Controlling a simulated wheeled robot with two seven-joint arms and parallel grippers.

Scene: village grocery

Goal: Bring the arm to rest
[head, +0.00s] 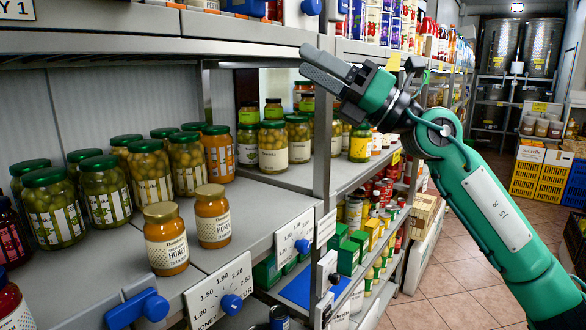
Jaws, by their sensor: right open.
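My right arm (496,207) is green and comes in from the lower right, reaching up to the shelf front. My right gripper (312,68) is open and empty, its grey fingers pointing left near the front edge of the upper shelf. It is above and in front of the jars on the middle shelf. I cannot tell whether a finger touches the shelf edge. My left gripper is not in view.
Two honey jars (166,238) stand near the front of the middle shelf, with several green-lidded jars (100,188) behind. Price tags (221,287) and blue clips (138,308) stick out from its edge. The tiled aisle floor (440,308) at right is clear.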

